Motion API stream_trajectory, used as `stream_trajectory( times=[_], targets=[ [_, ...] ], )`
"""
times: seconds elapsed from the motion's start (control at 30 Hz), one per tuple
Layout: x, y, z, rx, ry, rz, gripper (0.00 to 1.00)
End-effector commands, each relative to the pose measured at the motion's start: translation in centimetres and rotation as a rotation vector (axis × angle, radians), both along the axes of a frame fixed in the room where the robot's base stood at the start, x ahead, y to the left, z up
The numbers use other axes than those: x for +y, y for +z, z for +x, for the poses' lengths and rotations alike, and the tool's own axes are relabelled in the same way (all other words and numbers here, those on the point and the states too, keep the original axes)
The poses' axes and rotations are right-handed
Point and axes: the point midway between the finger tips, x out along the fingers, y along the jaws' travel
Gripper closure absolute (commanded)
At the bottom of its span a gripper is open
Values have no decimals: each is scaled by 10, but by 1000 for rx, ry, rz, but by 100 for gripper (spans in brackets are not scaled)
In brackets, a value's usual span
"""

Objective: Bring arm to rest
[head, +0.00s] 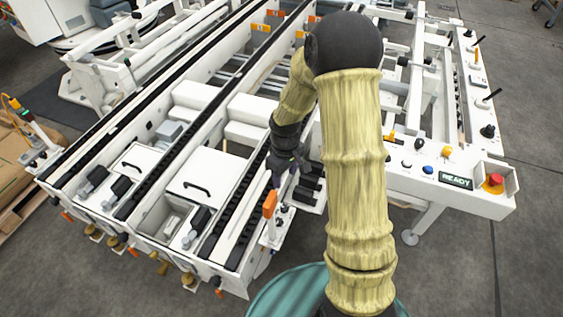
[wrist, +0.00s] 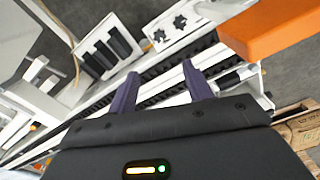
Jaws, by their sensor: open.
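My arm is in the middle of the head view, in a pale yellow ribbed sleeve, bent at a dark elbow. My gripper (head: 284,174) points down over the right side of the conveyor frame (head: 219,245). In the wrist view my gripper (wrist: 158,88) shows two dark purple fingers set apart, with nothing between them. An orange block-shaped part (head: 270,203) stands close beside the gripper in the head view. It also shows large at the top right of the wrist view (wrist: 275,28), apart from the fingers.
A control panel (head: 440,178) with a READY display, a red emergency button (head: 493,183) and several levers is at the right. A wooden pallet (head: 12,205) with boxes lies at the far left. Grey floor is open at the lower right.

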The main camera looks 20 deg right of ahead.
Motion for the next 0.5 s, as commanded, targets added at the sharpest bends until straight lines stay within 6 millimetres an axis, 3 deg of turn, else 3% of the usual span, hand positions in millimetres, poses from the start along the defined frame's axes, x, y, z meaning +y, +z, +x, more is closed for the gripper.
stream_trajectory(
  times=[0.27,0.5],
  targets=[
    [0,2,-1,-3,-6,-1,50],
    [0,39,-25,-50,-110,-10,50]
  ],
)
